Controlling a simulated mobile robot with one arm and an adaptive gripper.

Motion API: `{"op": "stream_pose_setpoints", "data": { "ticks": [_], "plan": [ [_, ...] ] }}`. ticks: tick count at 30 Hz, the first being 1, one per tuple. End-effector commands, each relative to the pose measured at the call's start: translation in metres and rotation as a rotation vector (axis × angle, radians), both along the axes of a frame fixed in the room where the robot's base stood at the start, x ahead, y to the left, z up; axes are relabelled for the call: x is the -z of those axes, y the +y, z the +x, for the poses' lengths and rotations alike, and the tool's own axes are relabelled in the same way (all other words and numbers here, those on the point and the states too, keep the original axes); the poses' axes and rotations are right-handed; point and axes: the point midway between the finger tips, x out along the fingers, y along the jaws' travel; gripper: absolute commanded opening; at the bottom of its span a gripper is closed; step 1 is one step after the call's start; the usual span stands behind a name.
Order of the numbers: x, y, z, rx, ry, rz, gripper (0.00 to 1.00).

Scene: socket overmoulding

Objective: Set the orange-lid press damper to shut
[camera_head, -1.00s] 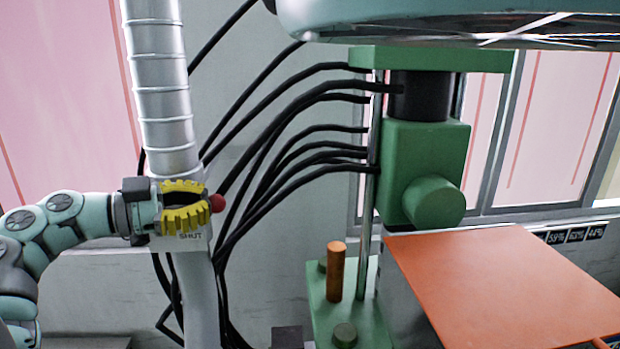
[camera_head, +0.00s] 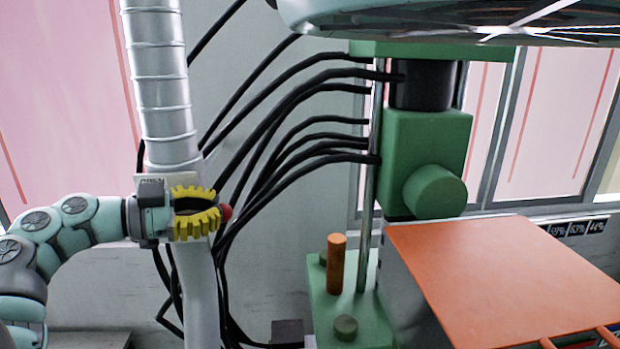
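The orange-lid press (camera_head: 500,280) stands at the right, with a green column behind its flat orange lid. The damper is on the grey vertical duct (camera_head: 165,100) at the left. Its handle ends in a red knob (camera_head: 226,212), which shows just past my fingertips. My gripper (camera_head: 215,208), with yellow ribbed fingers, is in front of the duct. The fingers meet around the handle by the knob. A pale label plate (camera_head: 150,184) shows above the gripper, its lettering too small to read surely. The SHUT marking and most of the handle are hidden behind the gripper.
Several black hoses (camera_head: 290,110) run from behind the duct to the press column, close right of my gripper. A green base (camera_head: 355,310) with an orange peg (camera_head: 336,262) stands left of the press. A teal rounded body (camera_head: 450,15) hangs across the top.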

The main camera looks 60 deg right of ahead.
Motion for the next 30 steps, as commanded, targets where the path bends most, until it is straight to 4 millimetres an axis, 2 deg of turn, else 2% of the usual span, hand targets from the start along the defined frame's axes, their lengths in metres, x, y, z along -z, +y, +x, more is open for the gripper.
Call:
{"op": "stream_pose_setpoints", "data": {
  "ticks": [6, 11, 16, 18, 24, 30],
  "plan": [
    [-0.002, 0.000, 0.000, 0.001, 0.000, 0.000, 0.00],
    [-0.015, 0.008, 0.003, -0.001, 0.001, 0.000, 0.00],
    [-0.042, 0.026, 0.011, -0.004, 0.000, 0.001, 0.00],
    [-0.029, 0.038, 0.019, -0.008, -0.005, -0.003, 0.00],
    [-0.042, 0.070, 0.036, -0.009, -0.004, -0.006, 0.00],
    [-0.055, 0.093, 0.048, -0.006, -0.002, -0.007, 0.00]
  ]
}}
